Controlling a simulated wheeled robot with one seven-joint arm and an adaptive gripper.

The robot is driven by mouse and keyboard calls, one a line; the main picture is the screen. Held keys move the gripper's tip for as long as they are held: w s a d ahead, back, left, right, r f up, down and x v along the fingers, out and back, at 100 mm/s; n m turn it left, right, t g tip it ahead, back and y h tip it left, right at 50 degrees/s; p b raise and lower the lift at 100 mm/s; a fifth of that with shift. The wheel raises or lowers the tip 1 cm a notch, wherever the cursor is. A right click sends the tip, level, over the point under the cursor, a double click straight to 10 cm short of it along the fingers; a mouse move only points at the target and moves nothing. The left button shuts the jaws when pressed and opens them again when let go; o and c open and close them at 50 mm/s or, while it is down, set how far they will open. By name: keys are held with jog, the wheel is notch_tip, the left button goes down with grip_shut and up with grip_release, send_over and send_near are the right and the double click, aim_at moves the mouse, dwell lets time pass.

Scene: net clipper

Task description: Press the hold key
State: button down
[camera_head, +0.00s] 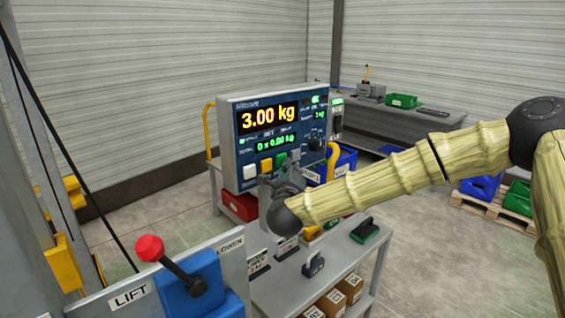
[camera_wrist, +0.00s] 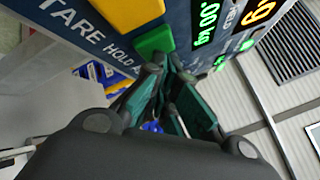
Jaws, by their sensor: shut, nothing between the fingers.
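The scale indicator panel (camera_head: 240,130) shows 3.00 kg in amber and "0 x 0.00 kg" in green below. A row of white, yellow and green keys runs along its lower edge. The green key (camera_head: 281,160) also shows in the wrist view (camera_wrist: 154,41), near the HOLD label (camera_wrist: 118,50) and beside the yellow key (camera_wrist: 130,10). My gripper (camera_head: 272,181) is shut and empty, just in front of the panel below these keys. In the wrist view its fingertips (camera_wrist: 168,65) overlap the green key's lower edge. I cannot tell whether they touch it.
A lift lever with a red knob (camera_head: 150,248) stands at the front left. A grey bench (camera_head: 290,290) below the panel carries small weights and boxes. A blue bin (camera_head: 345,160) is behind my forearm. A pallet with bins (camera_head: 490,202) is at the right. Open floor lies between.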

jog(key=shift+w+a, duration=0.1)
jog(key=shift+a, duration=0.05)
dwell(0.6)
jog(key=shift+s+d+b, duration=0.45)
jog(key=shift+s+d, duration=0.15)
jog(key=shift+s+d+b, duration=0.7)
jog(key=shift+s+d, duration=1.05)
jog(key=shift+d, duration=0.05)
